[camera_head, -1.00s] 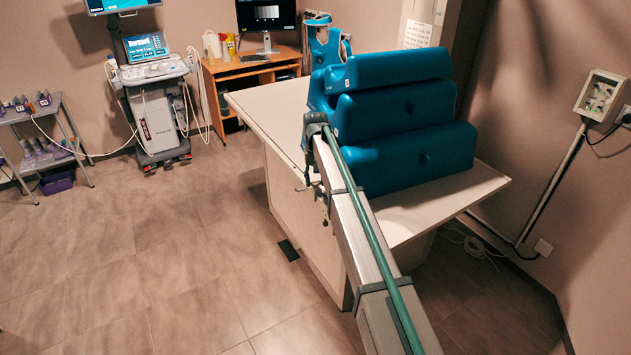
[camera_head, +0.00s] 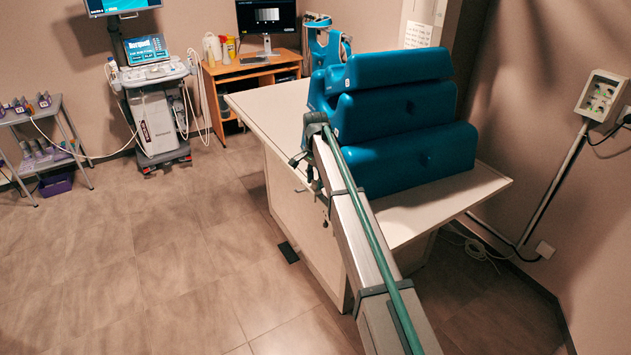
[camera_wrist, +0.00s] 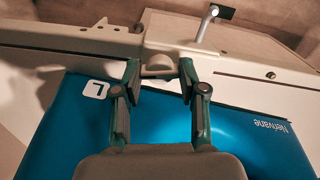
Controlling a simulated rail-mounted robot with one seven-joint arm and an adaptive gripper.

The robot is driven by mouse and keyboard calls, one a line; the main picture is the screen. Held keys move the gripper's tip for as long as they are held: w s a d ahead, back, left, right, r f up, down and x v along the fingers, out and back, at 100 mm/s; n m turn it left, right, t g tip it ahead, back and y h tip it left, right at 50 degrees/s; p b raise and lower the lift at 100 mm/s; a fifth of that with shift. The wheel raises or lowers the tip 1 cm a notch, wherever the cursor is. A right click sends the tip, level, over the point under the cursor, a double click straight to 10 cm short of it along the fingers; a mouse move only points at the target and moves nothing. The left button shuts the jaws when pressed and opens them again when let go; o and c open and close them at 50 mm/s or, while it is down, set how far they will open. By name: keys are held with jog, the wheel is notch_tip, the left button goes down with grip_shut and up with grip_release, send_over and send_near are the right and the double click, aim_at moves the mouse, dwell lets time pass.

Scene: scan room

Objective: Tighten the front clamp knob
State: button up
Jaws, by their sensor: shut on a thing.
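In the wrist view, the clamp knob (camera_wrist: 157,62) is a pale, rounded piece at the table's edge. My gripper (camera_wrist: 159,72) is shut on it, with one green-and-grey finger on each side. Most of the knob is hidden by the fingers and the edge piece. In the head view, my arm reaches the near left edge of the table (camera_head: 262,104), and the knob cannot be made out there.
Blue cushions (camera_head: 400,110) are stacked on the table right beside my arm. They also fill the lower wrist view as a blue surface (camera_wrist: 255,140). An ultrasound cart (camera_head: 155,110) and a wooden desk (camera_head: 222,72) stand behind.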

aim_at(316, 182)
jog(key=shift+m, duration=1.1)
jog(key=o, duration=1.1)
jog(key=shift+o, duration=0.2)
notch_tip(316, 182, up, 12)
